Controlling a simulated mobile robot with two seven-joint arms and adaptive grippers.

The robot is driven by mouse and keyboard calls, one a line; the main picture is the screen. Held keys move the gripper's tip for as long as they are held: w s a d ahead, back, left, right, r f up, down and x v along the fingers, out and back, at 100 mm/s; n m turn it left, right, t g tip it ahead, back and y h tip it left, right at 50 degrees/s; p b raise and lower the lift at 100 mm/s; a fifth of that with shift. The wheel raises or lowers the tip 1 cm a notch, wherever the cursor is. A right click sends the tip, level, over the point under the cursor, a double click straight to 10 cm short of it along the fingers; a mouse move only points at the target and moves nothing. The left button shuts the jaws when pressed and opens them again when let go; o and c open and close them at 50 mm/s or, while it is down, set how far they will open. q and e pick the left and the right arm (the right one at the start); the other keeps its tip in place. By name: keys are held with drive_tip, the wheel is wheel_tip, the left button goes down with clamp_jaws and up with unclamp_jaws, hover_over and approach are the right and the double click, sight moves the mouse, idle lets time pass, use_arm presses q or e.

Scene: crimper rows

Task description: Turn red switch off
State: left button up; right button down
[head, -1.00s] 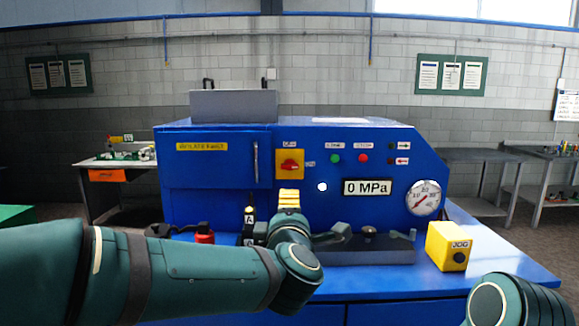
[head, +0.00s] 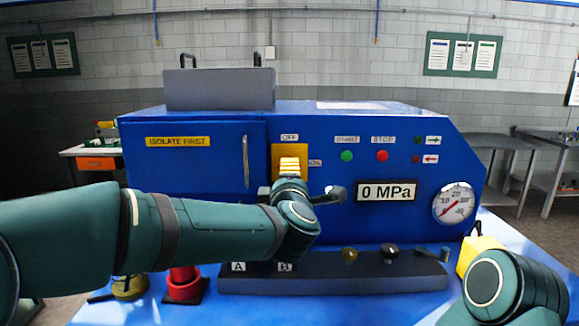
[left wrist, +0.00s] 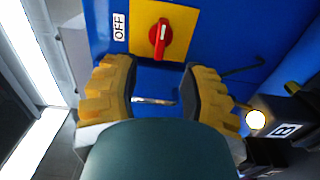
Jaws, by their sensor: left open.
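The red rotary switch (left wrist: 160,38) sits on a yellow plate (left wrist: 183,24) on the blue machine's front, with an OFF label (left wrist: 119,27) beside it. In the head view the plate (head: 290,150) shows under its OFF label, but my left gripper covers the red knob. My left gripper (left wrist: 160,90) is open and empty, its yellow ribbed fingers spread just short of the knob in the left wrist view. In the head view it (head: 289,163) is in front of the plate's lower part. My right arm shows at the lower right; its fingers are not visible.
Green START (head: 347,156) and red STOP (head: 382,156) buttons are right of the switch, above the 0 MPa display (head: 387,191). A pressure gauge (head: 454,204) is farther right. A door handle (head: 246,161) stands out left of the plate. A dark tray (head: 330,277) lies below.

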use_arm(q)
drive_tip(key=w, duration=0.9)
drive_tip(key=shift+w, duration=0.2)
clamp_jaws()
